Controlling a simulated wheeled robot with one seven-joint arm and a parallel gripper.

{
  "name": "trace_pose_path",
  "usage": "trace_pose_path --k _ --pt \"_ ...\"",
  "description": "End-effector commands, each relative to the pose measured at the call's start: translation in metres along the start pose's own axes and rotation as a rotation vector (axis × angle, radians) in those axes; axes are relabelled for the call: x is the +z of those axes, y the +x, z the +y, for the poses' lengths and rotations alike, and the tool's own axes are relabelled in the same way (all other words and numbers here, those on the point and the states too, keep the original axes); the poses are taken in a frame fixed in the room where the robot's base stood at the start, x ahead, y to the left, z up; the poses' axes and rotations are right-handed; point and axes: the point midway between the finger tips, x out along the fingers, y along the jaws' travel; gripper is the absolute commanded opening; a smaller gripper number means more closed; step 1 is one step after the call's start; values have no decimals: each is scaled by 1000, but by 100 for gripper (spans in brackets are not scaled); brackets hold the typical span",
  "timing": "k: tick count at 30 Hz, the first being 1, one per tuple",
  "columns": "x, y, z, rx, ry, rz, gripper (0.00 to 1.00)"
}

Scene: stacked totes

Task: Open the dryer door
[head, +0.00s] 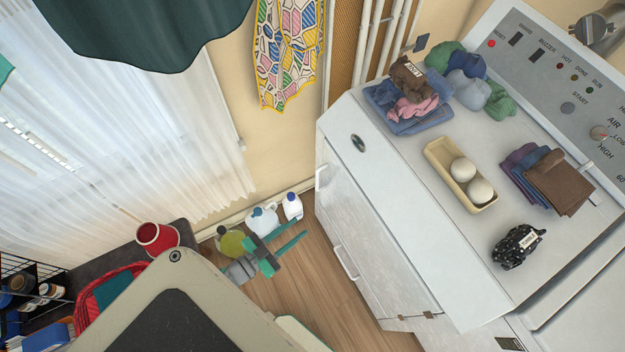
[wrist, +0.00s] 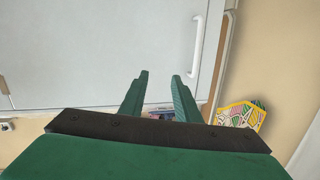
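The dryer is the large white machine at the right of the head view, and its front door (head: 362,225) looks shut. White handles show on that front, one at the upper left edge (head: 321,178) and a longer one lower down (head: 346,262). In the wrist view the pale door (wrist: 100,50) fills the upper left, with a white handle (wrist: 196,50) near its right edge. My gripper (head: 296,230) has green fingers, held apart and empty, left of the dryer front. In the wrist view my gripper (wrist: 161,75) is below and left of the handle, not around it.
Detergent bottles (head: 262,220) stand on the floor by the wall, near my gripper. Folded cloths (head: 560,180), a tray with white balls (head: 455,175) and a dark patterned bundle (head: 518,246) lie on the dryer top. Wooden floor (head: 330,300) is bare before the dryer.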

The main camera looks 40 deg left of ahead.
Motion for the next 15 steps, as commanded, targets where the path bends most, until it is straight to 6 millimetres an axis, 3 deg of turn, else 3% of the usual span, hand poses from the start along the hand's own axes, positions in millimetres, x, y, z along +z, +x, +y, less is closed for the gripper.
trace_pose_path --k 3,6,10,15 --pt "15 28 -49 6 -26 44 30" --pt "22 43 -76 3 -57 73 30" --pt "27 54 -95 1 -89 97 30" --pt "28 63 -102 1 -105 109 30"
